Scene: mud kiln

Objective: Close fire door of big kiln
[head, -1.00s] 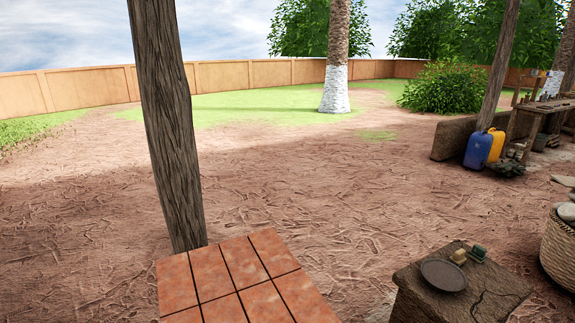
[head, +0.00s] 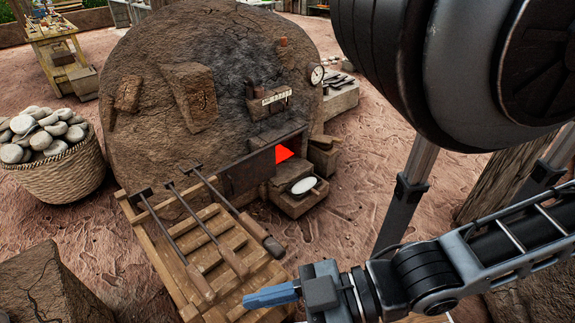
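The big kiln (head: 140,75) is a large brown mud dome in the head view. Low on its front, a dark flat panel (head: 250,172), which looks like the fire door, hangs below a thin slanted rail. A bright red patch (head: 284,153) shows just right of the panel, in what looks like the fire opening. My gripper (head: 258,298) is at the bottom centre, apart from the kiln, its blue fingers pointing left. The fingers overlap from this side, so any gap between them is hidden. I see nothing held.
A wooden rack (head: 205,245) with several long-handled tools stands between my gripper and the kiln front. A stone block with a white dish (head: 304,186) sits beside the opening. A basket of stones (head: 60,175) is at left.

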